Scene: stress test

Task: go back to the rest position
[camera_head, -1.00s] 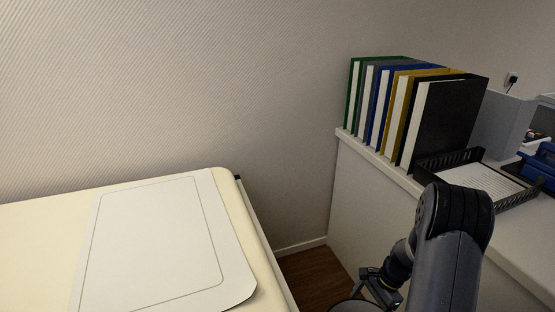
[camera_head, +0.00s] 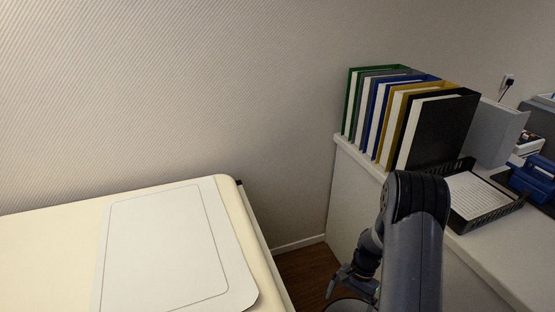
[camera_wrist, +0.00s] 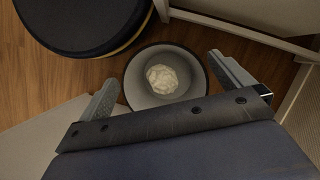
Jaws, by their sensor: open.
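My gripper (camera_head: 348,288) hangs low in the head view, in the gap between the cream table and the white cabinet. In the wrist view my gripper (camera_wrist: 162,68) has its two fingers spread wide with nothing held between them. Below and beyond the fingers, a round grey bin (camera_wrist: 138,94) stands on the wooden floor. A crumpled pale ball (camera_wrist: 162,79) lies inside the bin, apart from the fingers. My dark arm covers part of the cabinet front in the head view.
The cream table (camera_head: 50,240) with a white mat (camera_head: 165,250) is at left. The cabinet (camera_head: 350,195) at right carries several binders (camera_head: 440,130), a black paper tray (camera_head: 480,200) and a blue object (camera_head: 535,178). A patterned wall is behind. Wooden floor (camera_head: 305,270) shows between table and cabinet.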

